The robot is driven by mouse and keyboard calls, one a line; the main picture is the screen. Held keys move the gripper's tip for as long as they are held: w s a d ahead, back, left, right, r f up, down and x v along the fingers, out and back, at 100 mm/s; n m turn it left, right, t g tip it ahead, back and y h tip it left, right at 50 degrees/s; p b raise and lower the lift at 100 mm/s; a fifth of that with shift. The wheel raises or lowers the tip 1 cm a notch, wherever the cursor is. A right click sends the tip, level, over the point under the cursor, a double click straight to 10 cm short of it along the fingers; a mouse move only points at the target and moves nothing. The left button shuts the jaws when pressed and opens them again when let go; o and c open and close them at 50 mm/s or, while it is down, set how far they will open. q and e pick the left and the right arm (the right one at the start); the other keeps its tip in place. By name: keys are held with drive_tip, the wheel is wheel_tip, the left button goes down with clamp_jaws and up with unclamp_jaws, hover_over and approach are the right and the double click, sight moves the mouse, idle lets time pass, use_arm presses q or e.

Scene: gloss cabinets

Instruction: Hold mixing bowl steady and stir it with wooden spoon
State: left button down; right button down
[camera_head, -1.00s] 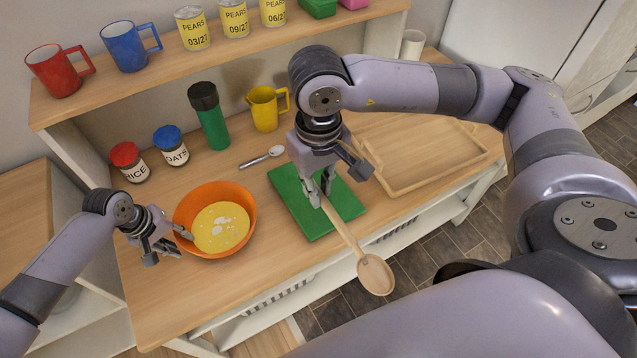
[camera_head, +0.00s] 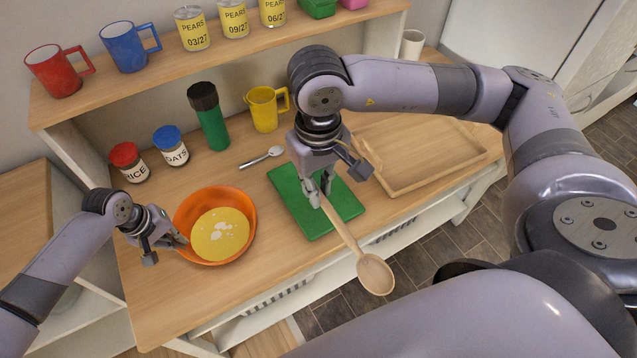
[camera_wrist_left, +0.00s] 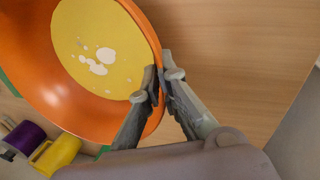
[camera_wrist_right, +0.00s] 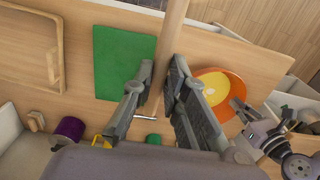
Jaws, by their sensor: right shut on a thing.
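The orange mixing bowl (camera_head: 247,237) stands on the counter with yellow batter in it. My left gripper (camera_head: 181,239) is at its left rim. In the left wrist view the left gripper (camera_wrist_left: 160,78) has one finger inside the bowl (camera_wrist_left: 30,62) and one outside, the rim between them. The fingers are close together; whether they press the rim is unclear. My right gripper (camera_head: 321,195) is shut on the handle of the wooden spoon (camera_head: 375,273), above the green board. The spoon's head points toward the front edge, right of the bowl and apart from it.
The green cutting board (camera_head: 312,221) lies right of the bowl, a small metal spoon (camera_head: 262,158) behind it. A wooden tray (camera_head: 447,172) is further right. Jars, a green bottle (camera_head: 212,127) and a yellow mug (camera_head: 264,112) stand at the back, below a shelf.

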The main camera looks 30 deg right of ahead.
use_arm(q)
drive_tip(key=shift+s+f+p, duration=0.1)
drive_tip(key=shift+p, duration=0.3)
use_arm(e)
drive_tip(key=shift+r, duration=0.35)
idle(0.6)
use_arm(q)
drive_tip(key=shift+p, duration=0.4)
use_arm(e)
drive_tip(key=shift+r, duration=0.45)
idle(0.5)
use_arm(q)
drive_tip(key=shift+a+f, duration=0.1)
drive_tip(key=shift+f, duration=0.05)
use_arm(e)
drive_tip(key=shift+r, duration=0.15)
idle(0.5)
use_arm(q)
drive_tip(key=shift+s+f+p, duration=0.15)
drive_tip(key=shift+p, duration=0.45)
use_arm(e)
drive_tip(key=shift+r, duration=0.45)
idle(0.5)
use_arm(q)
drive_tip(key=c, duration=1.8)
unclamp_jaws()
drive_tip(key=shift+w, duration=0.2)
drive_tip(key=shift+o, duration=0.4)
